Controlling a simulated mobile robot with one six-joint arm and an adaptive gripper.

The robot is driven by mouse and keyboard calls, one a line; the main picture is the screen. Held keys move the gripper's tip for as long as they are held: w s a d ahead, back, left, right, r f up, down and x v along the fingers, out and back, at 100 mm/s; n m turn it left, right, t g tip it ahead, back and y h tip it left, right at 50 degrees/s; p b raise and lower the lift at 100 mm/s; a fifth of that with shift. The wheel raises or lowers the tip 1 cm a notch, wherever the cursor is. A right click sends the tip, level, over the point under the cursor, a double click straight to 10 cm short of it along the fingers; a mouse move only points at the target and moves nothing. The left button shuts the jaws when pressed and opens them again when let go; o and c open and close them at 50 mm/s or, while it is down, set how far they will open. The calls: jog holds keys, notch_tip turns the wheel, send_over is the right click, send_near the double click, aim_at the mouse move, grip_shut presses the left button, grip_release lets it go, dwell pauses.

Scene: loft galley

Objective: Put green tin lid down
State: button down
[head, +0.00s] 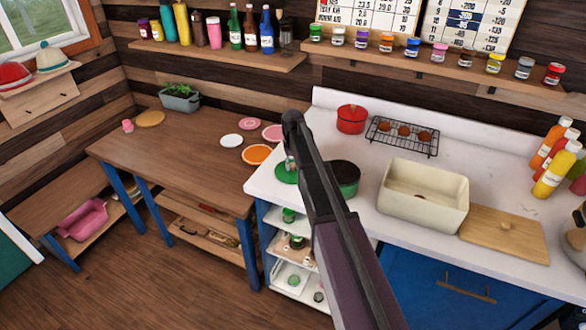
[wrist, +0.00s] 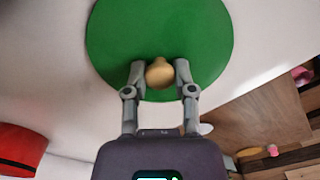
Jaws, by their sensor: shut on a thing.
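The green tin lid (wrist: 200,40) is a flat green disc with a pale wooden knob (wrist: 160,73). My gripper (wrist: 160,75) is shut on the knob. In the head view the lid (head: 284,176) shows at the left end of the white counter (head: 320,135), partly hidden by my arm. I cannot tell whether it touches the counter. A green tin (head: 346,178) with a dark inside stands right of the lid, partly behind my arm. My gripper (head: 290,164) is small and mostly hidden in the head view.
A red pot (head: 351,119) and a wire rack (head: 402,136) stand at the back of the counter. A cream basin (head: 422,196) is to the right. Left is a wooden table (head: 185,150) with plates, including an orange one (head: 257,155). White shelves (head: 291,247) sit below the counter.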

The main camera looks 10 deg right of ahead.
aim_at(293, 164)
jog(key=shift+f, duration=0.15)
jog(key=shift+c, duration=2.2)
grip_release()
jog(key=shift+r, duration=0.2)
notch_tip(293, 164, up, 12)
jog(key=p, duration=1.2)
jog(key=shift+s, duration=0.1)
jog(key=s+m, duration=0.1)
jog(key=s, duration=2.8)
jog(key=shift+m, duration=0.4)
jog(key=shift+d, duration=0.1)
notch_tip(293, 164, down, 4)
jog(key=b, duration=0.4)
jog(key=shift+f, duration=0.25)
